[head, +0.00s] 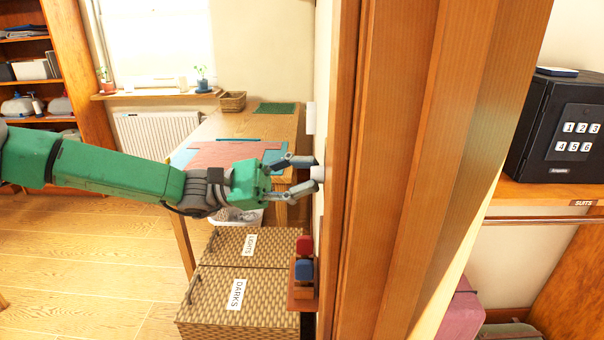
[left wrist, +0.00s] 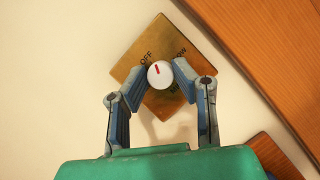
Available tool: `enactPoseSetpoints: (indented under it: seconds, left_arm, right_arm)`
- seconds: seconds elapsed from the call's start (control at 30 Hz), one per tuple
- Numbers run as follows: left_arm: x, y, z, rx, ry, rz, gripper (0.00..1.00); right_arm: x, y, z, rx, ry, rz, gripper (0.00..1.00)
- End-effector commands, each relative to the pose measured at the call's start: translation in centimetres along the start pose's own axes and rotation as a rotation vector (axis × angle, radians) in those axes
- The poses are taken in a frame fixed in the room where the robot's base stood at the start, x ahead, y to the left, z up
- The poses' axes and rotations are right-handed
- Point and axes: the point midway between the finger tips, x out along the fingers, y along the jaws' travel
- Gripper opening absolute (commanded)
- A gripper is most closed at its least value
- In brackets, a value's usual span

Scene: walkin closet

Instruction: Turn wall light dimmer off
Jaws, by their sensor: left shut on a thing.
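The wall light dimmer is a round white knob (left wrist: 160,75) on a brass plate (left wrist: 165,105), which looks tilted in the left wrist view. The plate reads OFF at upper left and LOW at upper right. The knob's red mark points up and slightly left, nearer OFF than LOW. My left gripper (left wrist: 159,80) is shut on the knob, one finger on each side. In the head view my left gripper (head: 302,176) reaches right to the wall, and the pale knob (head: 317,173) shows at its fingertips. The fingers hide part of the plate. My right gripper is not in view.
A wooden door frame (head: 400,170) stands just right of the gripper. Below are a small wall shelf (head: 303,295) with red and blue items and wicker hampers (head: 238,295). A wooden table (head: 225,125) is behind. Floor (head: 90,260) is clear at left.

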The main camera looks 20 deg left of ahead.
Motion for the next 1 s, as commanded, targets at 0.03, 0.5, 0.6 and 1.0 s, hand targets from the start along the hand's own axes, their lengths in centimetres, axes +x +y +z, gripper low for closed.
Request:
enactPoseSetpoints:
  seconds: [0.03, 0.5, 0.6, 1.0]
  left_arm:
    - [-0.2, -0.1, -0.3, -0.044, 0.011, 0.02, 0.0]
    - [-0.2, -0.4, -0.4, -0.375, 0.012, 0.155, 0.0]
    - [-0.2, -0.4, -0.4, -0.416, 0.013, 0.172, 0.0]
    - [-0.2, -0.6, -0.5, -0.483, 0.013, 0.198, 0.0]
  right_arm:
    - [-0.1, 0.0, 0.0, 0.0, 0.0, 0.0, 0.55]
    - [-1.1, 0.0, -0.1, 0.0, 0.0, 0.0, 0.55]
    - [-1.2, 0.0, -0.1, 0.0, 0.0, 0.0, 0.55]
    - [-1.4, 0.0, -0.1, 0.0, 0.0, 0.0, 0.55]
